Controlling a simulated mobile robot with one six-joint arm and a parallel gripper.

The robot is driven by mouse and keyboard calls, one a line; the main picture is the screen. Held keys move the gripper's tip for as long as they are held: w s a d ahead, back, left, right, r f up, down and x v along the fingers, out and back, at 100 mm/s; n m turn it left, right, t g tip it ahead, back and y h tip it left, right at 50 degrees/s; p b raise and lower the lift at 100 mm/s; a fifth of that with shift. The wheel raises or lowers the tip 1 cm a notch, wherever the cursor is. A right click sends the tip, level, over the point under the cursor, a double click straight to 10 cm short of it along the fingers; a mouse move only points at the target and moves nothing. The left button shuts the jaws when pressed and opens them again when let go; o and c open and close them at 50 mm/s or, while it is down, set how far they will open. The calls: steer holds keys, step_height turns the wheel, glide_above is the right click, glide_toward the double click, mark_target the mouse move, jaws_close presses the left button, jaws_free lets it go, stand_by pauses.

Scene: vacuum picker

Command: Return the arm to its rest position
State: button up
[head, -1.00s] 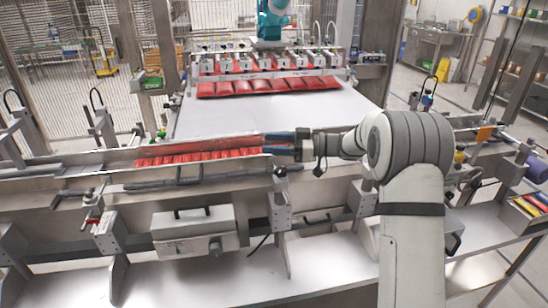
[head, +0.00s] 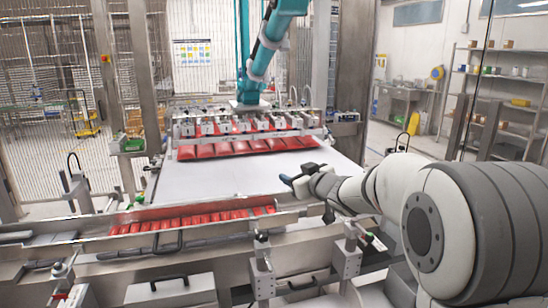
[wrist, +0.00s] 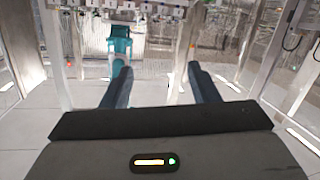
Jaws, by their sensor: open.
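My gripper (head: 288,180) is at the right of the head view, over the right part of the white table (head: 225,187), near its front edge. Its blue fingers point left. In the wrist view the two fingers (wrist: 160,85) stand apart with nothing between them. The arm reaches in from the right, with its large grey joint close to the head camera.
A row of red packs (head: 200,220) lies in the metal channel at the front. A teal robot (head: 262,55) holds a suction bar (head: 240,125) with several red pouches (head: 245,146) over the table. Metal posts (head: 356,55) flank the cell.

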steer(key=s+d+f+m+g+h, duration=0.2)
steer(key=s+d+f+h, duration=0.1)
steer(key=s, duration=0.5)
steer(key=s+d+f+m+g+h, duration=0.3)
steer(key=s+d+f, duration=0.1)
steer(key=s, duration=0.5)
steer(key=s+d+f+m+g+h, duration=0.2)
steer(key=s+d+f, duration=0.1)
steer(key=s, duration=0.6)
steer(key=shift+d+f+g+h, duration=0.15)
steer(key=shift+d+g+h, duration=0.2)
steer(key=shift+d, duration=0.45)
steer(key=s+f+g, duration=0.1)
steer(key=s, duration=0.3)
steer(key=s+a+f+g+y, duration=0.1)
steer(key=s+f, duration=0.1)
steer(key=s, duration=0.2)
steer(key=s+a+f+g, duration=0.1)
steer(key=s+g, duration=0.1)
steer(key=s, duration=0.2)
steer(key=shift+s+a+f+m, duration=0.2)
steer(key=shift+s+a+m, duration=0.05)
steer(key=shift+m, duration=0.15)
steer(key=shift+c, duration=0.2)
